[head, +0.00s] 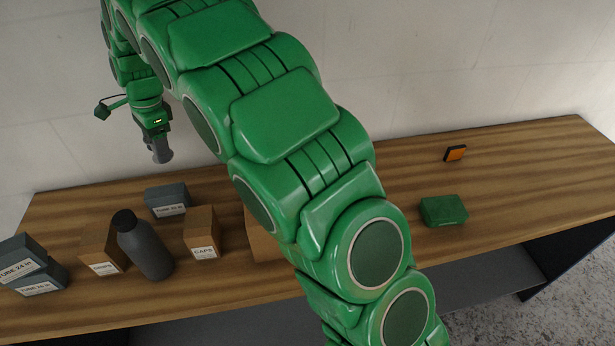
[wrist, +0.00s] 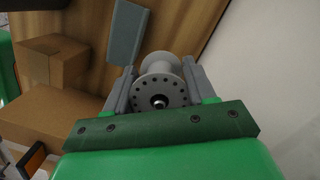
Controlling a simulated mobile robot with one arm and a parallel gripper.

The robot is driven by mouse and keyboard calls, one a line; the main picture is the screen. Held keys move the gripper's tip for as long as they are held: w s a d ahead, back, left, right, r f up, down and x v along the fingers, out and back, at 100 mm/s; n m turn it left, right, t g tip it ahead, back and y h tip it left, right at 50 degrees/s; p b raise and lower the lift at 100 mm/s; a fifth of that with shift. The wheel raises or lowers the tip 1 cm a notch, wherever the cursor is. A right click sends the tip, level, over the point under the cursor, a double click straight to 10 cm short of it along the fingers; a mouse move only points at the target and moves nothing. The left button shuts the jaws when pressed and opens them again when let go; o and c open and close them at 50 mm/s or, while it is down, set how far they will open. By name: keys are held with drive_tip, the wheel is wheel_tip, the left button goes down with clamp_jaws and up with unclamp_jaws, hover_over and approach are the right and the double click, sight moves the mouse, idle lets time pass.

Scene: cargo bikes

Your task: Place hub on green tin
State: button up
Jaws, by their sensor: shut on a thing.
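The grey hub (wrist: 160,84), a spool shape with holes around its flange, sits between both fingers of my gripper (wrist: 159,72) in the wrist view. My gripper is shut on it. In the head view my gripper (head: 159,150) hangs at the upper left, above the back of the bench and the boxes; fingers and hub are hard to tell apart there. The green tin (head: 443,210) lies flat on the right part of the bench, with nothing on its top. My gripper is far to the left of the tin.
The wooden bench (head: 520,165) holds a dark bottle (head: 143,245), a blue-grey tube box (head: 167,200), stacked tube boxes (head: 30,265) and cardboard boxes (head: 202,232) at left. A small orange-and-black item (head: 455,153) stands behind the tin. My arm hides the bench's middle.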

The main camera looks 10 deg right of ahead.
drive_tip(key=s+d+r+m, duration=0.1)
drive_tip(key=d+r+m, duration=0.1)
drive_tip(key=d, duration=1.1)
drive_tip(key=s+d+r+m+t, duration=0.1)
drive_tip(key=s+d+m, duration=0.15)
drive_tip(key=d, duration=1.05)
drive_tip(key=s+d+r+m, duration=0.1)
drive_tip(key=d+r+m, duration=0.15)
drive_tip(key=d, duration=1.05)
drive_tip(key=s+d+m, duration=0.4)
drive_tip(key=s+d, duration=0.8)
drive_tip(key=d, duration=0.1)
drive_tip(key=s+d+f+m+t, duration=0.1)
drive_tip(key=s+d+m, duration=0.15)
drive_tip(key=s, duration=0.55)
drive_tip(key=s+d+m, duration=0.2)
drive_tip(key=s+d, duration=0.1)
drive_tip(key=s, duration=0.6)
hover_over(442, 205)
drive_tip(key=s, duration=0.1)
drive_tip(key=f, duration=0.9)
drive_tip(key=shift+s+a, duration=0.2)
drive_tip(key=shift+w+d+f, duration=0.35)
drive_tip(key=shift+w+f, duration=0.15)
drive_tip(key=shift+f, duration=1.7)
